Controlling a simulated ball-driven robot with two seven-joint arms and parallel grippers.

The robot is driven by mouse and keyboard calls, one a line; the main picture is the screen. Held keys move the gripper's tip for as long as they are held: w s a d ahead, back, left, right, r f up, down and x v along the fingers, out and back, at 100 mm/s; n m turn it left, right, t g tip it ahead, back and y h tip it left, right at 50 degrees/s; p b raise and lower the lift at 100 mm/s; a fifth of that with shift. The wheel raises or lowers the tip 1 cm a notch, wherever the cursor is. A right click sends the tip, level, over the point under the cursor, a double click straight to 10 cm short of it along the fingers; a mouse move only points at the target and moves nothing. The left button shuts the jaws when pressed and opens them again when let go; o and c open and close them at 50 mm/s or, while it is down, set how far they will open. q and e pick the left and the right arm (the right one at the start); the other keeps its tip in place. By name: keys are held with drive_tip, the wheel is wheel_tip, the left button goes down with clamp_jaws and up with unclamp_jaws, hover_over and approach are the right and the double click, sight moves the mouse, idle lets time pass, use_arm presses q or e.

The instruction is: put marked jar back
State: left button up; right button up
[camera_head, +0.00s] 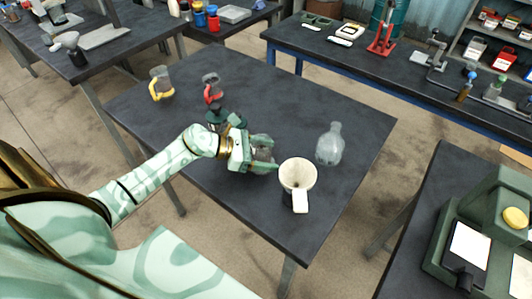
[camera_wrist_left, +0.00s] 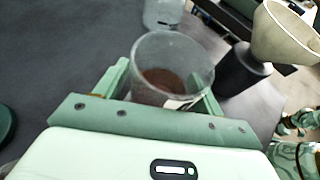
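A clear jar with brown contents (camera_wrist_left: 165,80) and a white label low on its side stands between the fingers of my left gripper (camera_wrist_left: 165,95). The fingers lie close against both its sides. In the head view my left gripper (camera_head: 262,155) is around the same jar (camera_head: 262,143), partly hidden by the fingers, over the front part of the dark table. Whether its base touches the table is hidden. My right gripper is not in view.
A cream funnel (camera_head: 298,174) on a dark holder stands just right of the jar. A clear bottle (camera_head: 329,146) stands farther right. Jugs with yellow (camera_head: 161,85) and red (camera_head: 211,88) handles stand at the back left. The table's back middle is clear.

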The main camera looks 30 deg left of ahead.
use_arm(q)
drive_tip(key=shift+r, duration=0.15)
drive_tip(key=v, duration=1.2)
drive_tip(key=shift+w, duration=0.1)
drive_tip(key=shift+a, duration=0.1)
